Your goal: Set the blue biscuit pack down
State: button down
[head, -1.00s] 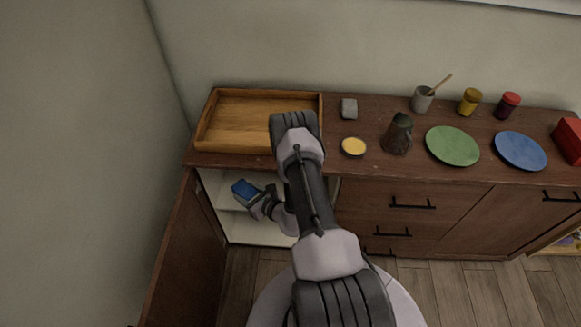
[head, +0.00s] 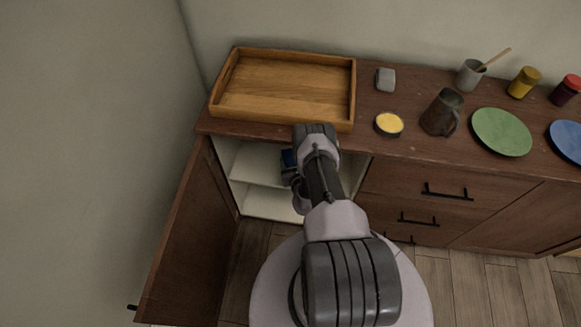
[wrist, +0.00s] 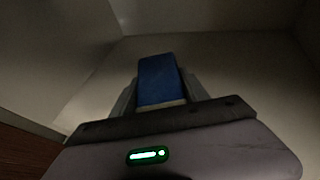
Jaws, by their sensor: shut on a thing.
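The blue biscuit pack (wrist: 160,80) is held upright in the picture between the fingers of my gripper (wrist: 158,92) in the wrist view. Pale cupboard walls surround it there. I cannot tell whether the pack touches a shelf.
The cupboard door (head: 190,235) stands open on the left. A pale shelf divides the cupboard. On the counter are a wooden tray (head: 225,112), a yellow-topped round tin (head: 389,123), a dark jug (head: 441,112) and a green plate (head: 501,132).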

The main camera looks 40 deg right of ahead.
aim_at(290, 163)
jog(key=shift+w+d+f, duration=0.1)
jog(key=shift+w+d, duration=0.15)
jog(key=shift+w, duration=0.2)
jog(key=shift+w+d+f+b, duration=0.1)
jog(key=shift+f+b, duration=0.2)
jog(key=shift+b, duration=0.05)
notch_tip(290, 163, down, 3)
jog(key=shift+f+b, duration=0.1)
jog(key=shift+b, duration=0.9)
jog(key=shift+r, duration=0.25)
jog(key=shift+f, duration=0.15)
jog(key=c, duration=0.6)
grip_release()
